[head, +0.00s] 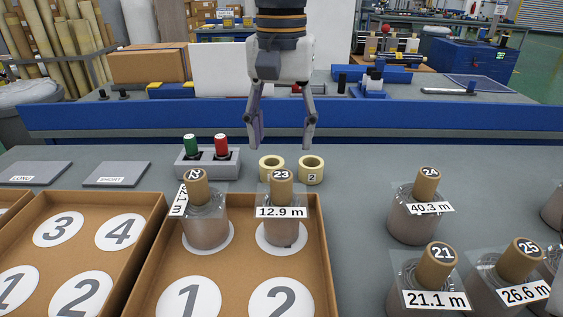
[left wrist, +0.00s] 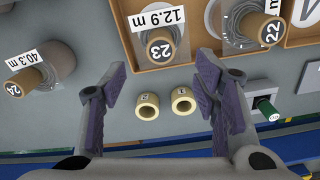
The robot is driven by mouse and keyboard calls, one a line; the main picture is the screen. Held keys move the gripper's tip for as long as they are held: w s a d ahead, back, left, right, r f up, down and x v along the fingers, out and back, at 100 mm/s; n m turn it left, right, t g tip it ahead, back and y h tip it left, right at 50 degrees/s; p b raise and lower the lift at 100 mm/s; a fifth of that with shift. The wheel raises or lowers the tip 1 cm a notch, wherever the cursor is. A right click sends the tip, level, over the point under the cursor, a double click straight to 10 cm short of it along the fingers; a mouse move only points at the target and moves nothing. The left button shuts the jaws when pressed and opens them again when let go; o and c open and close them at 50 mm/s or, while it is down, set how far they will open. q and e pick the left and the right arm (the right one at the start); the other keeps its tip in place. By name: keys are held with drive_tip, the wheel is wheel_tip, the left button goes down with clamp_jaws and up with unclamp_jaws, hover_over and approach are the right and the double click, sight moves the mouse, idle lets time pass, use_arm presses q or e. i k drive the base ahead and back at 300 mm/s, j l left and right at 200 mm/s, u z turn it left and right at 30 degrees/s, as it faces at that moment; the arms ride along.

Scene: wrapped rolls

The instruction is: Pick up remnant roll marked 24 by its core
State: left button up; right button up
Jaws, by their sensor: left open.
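The roll marked 24 (head: 408,222) stands upright on the grey table, right of the cardboard tray. It is wrapped in clear film, its brown core (head: 427,183) sticks up, and its label reads 40.3 m. In the left wrist view the roll (left wrist: 58,62) is at the left, with its core (left wrist: 24,82) pointing down-left. My left gripper (head: 283,142) is open and empty, high over the back of the table, left of and behind roll 24. Its fingers frame the left wrist view (left wrist: 160,72). My right gripper is in neither view.
Rolls 21 (head: 420,285) and 25 (head: 500,285) stand in front of roll 24. Rolls 22 (head: 205,225) and 23 (head: 282,225) stand in the tray (head: 240,270). Two tape rings (head: 311,172) and a red-and-green button box (head: 207,165) sit behind it.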

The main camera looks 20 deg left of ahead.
sight(417, 209)
drive_tip(key=k, duration=1)
